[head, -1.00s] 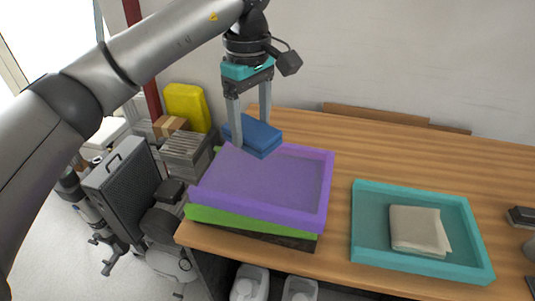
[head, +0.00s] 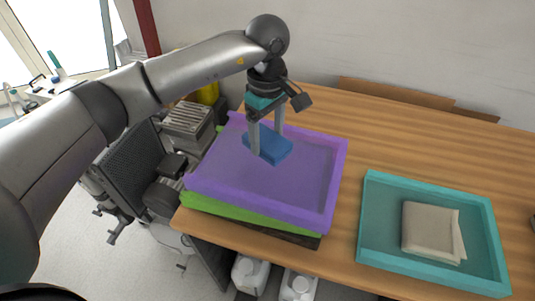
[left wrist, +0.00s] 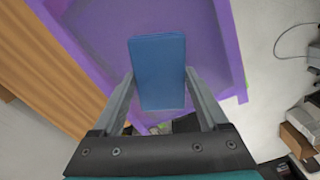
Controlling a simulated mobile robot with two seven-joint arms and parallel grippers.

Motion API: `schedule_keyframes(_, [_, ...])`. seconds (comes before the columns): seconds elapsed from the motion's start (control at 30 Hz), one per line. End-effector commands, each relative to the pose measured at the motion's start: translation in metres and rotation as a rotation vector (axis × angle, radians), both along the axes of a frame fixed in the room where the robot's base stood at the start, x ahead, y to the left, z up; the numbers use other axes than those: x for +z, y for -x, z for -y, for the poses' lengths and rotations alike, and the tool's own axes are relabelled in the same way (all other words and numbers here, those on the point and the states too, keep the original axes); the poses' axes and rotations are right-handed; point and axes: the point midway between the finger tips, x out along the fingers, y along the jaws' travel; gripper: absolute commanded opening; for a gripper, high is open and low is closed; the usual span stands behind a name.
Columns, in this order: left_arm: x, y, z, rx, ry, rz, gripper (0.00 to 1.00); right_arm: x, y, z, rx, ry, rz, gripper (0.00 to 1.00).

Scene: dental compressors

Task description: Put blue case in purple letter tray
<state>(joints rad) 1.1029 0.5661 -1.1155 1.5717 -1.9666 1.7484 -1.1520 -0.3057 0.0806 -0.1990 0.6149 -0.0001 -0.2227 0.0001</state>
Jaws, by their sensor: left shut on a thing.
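The blue case (head: 272,149) is between the fingers of my left gripper (head: 266,147), which is shut on it. In the head view it shows within the outline of the purple letter tray (head: 333,190), toward its back left; I cannot tell whether it touches the tray floor. In the left wrist view the blue case (left wrist: 157,72) lies between both fingers of the left gripper (left wrist: 158,85), with the purple tray (left wrist: 207,40) behind it. My right gripper is not in view.
The purple tray sits on a green tray (head: 250,222) at the table's left end. A teal tray (head: 380,215) with a folded beige cloth (head: 430,232) stands to the right. The wooden table (head: 400,140) behind is clear. Boxes and equipment (head: 188,122) stand left of the table.

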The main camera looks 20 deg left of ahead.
Motion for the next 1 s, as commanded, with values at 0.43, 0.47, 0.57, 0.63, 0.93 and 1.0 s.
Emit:
schedule_keyframes(0.43, [-0.05,0.0,0.001,0.0,0.0,-0.002,0.18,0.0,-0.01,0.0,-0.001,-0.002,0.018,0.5])
schedule_keyframes(0.47, [-0.055,0.001,0.001,0.0,0.001,-0.003,0.18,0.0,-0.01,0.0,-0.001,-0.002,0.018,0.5])
schedule_keyframes(0.57, [-0.067,0.0,0.0,0.0,0.0,0.0,0.18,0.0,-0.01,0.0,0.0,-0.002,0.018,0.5])
schedule_keyframes(0.63, [-0.068,0.0,0.0,-0.001,0.001,0.002,0.18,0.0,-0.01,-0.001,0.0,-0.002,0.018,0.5])
schedule_keyframes(0.93, [-0.072,0.0,0.0,-0.001,0.0,0.002,0.18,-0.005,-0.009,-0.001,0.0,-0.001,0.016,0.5])
schedule_keyframes(1.0, [-0.071,0.0,0.0,-0.001,0.0,0.001,0.81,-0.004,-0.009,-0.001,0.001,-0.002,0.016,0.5])
